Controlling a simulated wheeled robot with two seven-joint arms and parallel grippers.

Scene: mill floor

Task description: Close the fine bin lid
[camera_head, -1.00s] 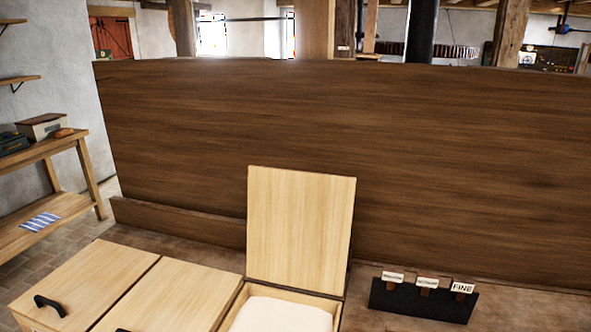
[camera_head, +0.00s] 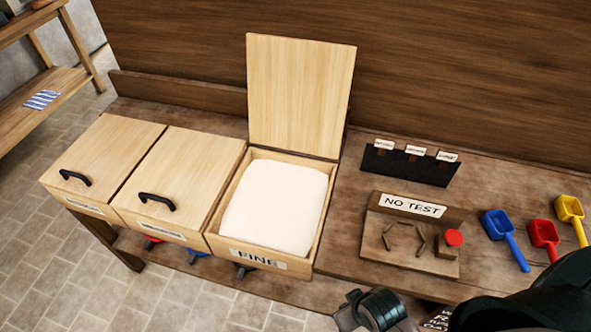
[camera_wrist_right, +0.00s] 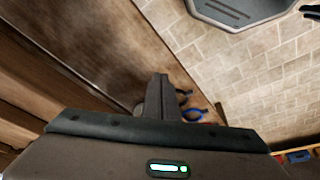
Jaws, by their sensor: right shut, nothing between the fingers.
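The fine bin (camera_head: 225,240) has a front label reading FINE and is filled with white, flour-like material (camera_head: 278,205). Its light wooden lid (camera_head: 300,95) stands open, upright at the bin's back edge. My right gripper (camera_wrist_right: 158,85) is shut and empty in the right wrist view, with its fingers together. In the head view, part of my right arm (camera_head: 525,295) shows at the lower right, in front of the bench and apart from the lid. My left gripper is not in view.
Two closed bins with black handles (camera_head: 75,178) (camera_head: 157,201) stand left of the fine bin. To the right are a dark card holder (camera_head: 408,164), a NO TEST stand (camera_head: 412,235) with a red button, and blue (camera_head: 506,240), red (camera_head: 543,238) and yellow (camera_head: 571,217) scoops.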

